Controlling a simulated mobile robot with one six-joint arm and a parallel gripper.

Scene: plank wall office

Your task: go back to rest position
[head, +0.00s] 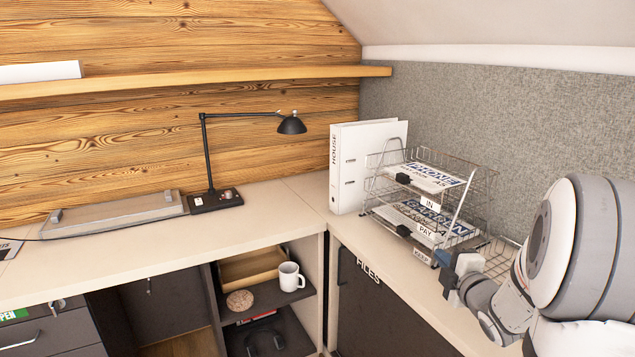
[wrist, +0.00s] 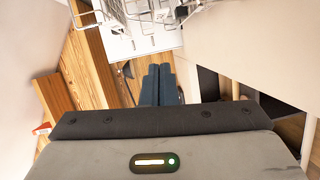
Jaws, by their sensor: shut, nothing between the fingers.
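My gripper (head: 443,262) is at the right in the head view, in front of the lower right side of the wire letter rack. I cannot tell whether it touches the rack. In the wrist view my gripper (wrist: 159,72) shows its two dark blue fingers side by side and closed, with nothing held between them. My arm comes in from the right edge of the head view and hides part of the counter and the rack's lower right.
The tiered wire rack (head: 478,193) holds papers and carries IN, PAY and KEEP labels. A white HOUSE binder (head: 347,170) stands beside it. A black lamp (head: 208,150) and grey board (head: 110,214) are farther left. A white mug (head: 289,277) sits on the open shelf below.

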